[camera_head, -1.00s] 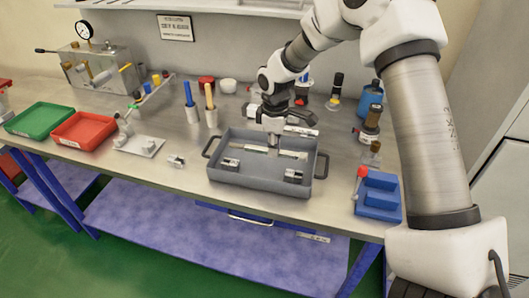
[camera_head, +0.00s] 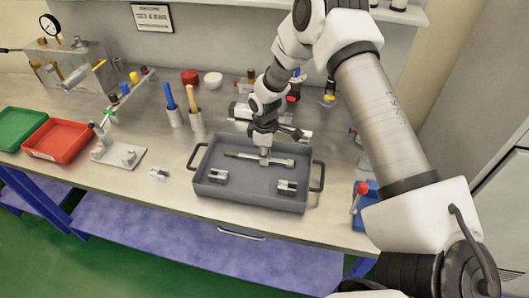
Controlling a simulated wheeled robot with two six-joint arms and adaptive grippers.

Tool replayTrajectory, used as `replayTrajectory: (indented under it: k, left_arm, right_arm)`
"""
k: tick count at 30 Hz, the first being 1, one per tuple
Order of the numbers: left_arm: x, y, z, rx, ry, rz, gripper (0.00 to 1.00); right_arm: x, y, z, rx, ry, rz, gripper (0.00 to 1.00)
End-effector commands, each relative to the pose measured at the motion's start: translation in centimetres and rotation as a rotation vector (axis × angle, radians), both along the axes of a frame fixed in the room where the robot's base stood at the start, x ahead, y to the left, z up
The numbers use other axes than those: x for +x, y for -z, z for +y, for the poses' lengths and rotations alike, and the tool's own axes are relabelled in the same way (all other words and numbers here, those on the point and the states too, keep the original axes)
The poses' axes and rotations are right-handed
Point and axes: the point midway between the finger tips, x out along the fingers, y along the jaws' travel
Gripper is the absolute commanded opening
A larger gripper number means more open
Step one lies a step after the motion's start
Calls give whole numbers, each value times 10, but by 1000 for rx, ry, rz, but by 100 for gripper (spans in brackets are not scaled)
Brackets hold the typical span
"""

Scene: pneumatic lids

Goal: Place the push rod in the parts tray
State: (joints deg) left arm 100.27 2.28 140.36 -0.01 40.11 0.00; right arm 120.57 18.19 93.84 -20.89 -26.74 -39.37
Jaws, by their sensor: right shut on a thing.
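The push rod (camera_head: 240,155) is a thin metal rod with a thicker pale end on the right. It lies crosswise within the outline of the grey parts tray (camera_head: 248,200), towards its back. I cannot tell whether it touches the tray floor. My right gripper (camera_head: 264,160) comes down from above and is shut on the rod near its thicker end. The fingertips hide a small part of the rod. My left gripper is not in view.
Two small metal parts, one at left (camera_head: 218,176) and one at right (camera_head: 287,186), sit in the tray's front half. A metal block (camera_head: 159,174) lies left of the tray. Blue-handled and wooden-handled tools stand in holders behind. A red bin (camera_head: 57,155) is far left.

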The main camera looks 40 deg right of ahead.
Motion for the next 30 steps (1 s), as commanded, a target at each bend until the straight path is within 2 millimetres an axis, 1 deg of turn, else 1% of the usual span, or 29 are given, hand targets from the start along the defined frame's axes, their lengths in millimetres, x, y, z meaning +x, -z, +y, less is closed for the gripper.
replayTrajectory:
  k: [5,9,10,11,12,20,23,24,26,29,30]
  left_arm:
    - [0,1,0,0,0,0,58]
    - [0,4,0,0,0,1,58]
    - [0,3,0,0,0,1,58]
    - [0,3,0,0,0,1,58]
    - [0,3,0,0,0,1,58]
    - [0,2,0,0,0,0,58]
    - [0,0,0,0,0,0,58]
    - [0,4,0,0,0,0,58]
    - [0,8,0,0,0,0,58]
    - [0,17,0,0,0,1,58]
    - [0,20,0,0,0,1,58]
  right_arm:
    - [0,1,0,0,-1,-1,0]
    - [0,5,0,0,-1,0,0]
    - [0,5,0,0,-1,0,25]
    - [0,4,0,0,-1,0,36]
    - [0,4,0,0,-1,0,43]
    - [0,4,0,0,-1,0,43]
    - [0,-3,0,0,-1,-1,43]
    - [1,-5,0,0,-1,-1,43]
    - [1,-15,0,1,-2,-4,43]
    - [2,-38,0,0,-2,-6,43]
    - [1,-49,0,0,-2,-6,43]
